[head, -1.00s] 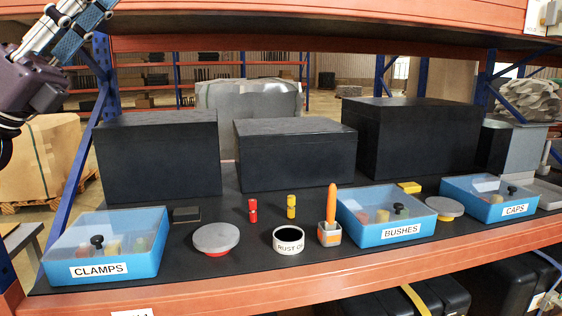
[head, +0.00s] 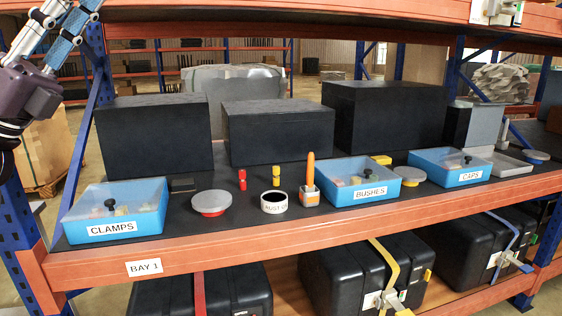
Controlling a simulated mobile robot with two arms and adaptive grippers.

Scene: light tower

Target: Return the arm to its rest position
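Part of my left arm (head: 30,88) shows at the upper left edge of the head view, raised in front of the rack's left post. Its gripper fingertips are not clearly visible. My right arm and gripper are not in view. No object is seen in my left arm's grasp. On the shelf are blue boxes with clear lids, labelled CLAMPS (head: 112,228), BUSHES (head: 368,192) and CAPS (head: 468,176).
Between the boxes stand a grey-topped red disc (head: 211,203), a red piece (head: 242,180), a yellow piece (head: 276,176), a white round tub (head: 273,203) and an orange-handled tool in a holder (head: 310,180). Black boxes (head: 278,135) stand behind. Black cases (head: 372,275) sit below.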

